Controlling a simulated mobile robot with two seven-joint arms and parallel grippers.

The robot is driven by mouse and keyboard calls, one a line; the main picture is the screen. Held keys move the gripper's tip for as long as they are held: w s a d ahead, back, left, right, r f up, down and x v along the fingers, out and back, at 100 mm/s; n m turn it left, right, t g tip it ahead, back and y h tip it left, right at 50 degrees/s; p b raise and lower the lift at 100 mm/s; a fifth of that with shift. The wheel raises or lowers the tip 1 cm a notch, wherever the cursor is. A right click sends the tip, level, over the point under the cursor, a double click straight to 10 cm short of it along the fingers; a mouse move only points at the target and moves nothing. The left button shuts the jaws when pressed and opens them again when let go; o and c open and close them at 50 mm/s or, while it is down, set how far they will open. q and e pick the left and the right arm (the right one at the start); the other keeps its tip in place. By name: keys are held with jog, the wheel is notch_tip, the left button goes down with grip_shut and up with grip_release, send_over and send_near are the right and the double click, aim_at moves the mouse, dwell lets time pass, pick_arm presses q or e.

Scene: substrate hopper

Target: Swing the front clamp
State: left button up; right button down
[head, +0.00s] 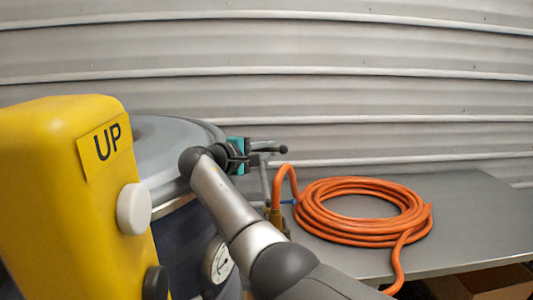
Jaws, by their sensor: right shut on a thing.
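The grey round lid of the hopper (160,145) shows behind the yellow box, above a dark body. At the lid's right edge, a clamp with a metal arm and a dark knob (283,149) sticks out to the right. My right gripper (242,153), with teal fingers, is at this clamp and shut on it. The gripper and my arm hide much of the clamp and the lid's rim. Which part of the clamp is between the fingers is too small to tell. My left gripper is not in view.
A yellow box (50,190) labelled UP, with a white button (134,209) and a black one, fills the near left. A gauge (219,260) sits on the hopper's body. An orange hose (360,238) lies coiled on the grey table (480,220). Corrugated metal wall stands behind.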

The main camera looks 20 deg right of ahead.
jog(key=shift+s+g, duration=0.1)
jog(key=shift+g, duration=0.2)
jog(key=c, duration=0.8)
grip_release()
jog(key=shift+c, duration=0.2)
jog(key=b+v, duration=0.1)
jog(key=v, duration=1.4)
jog(key=shift+a+b, duration=0.15)
jog(key=shift+b, duration=0.2)
jog(key=shift+s+f, duration=0.1)
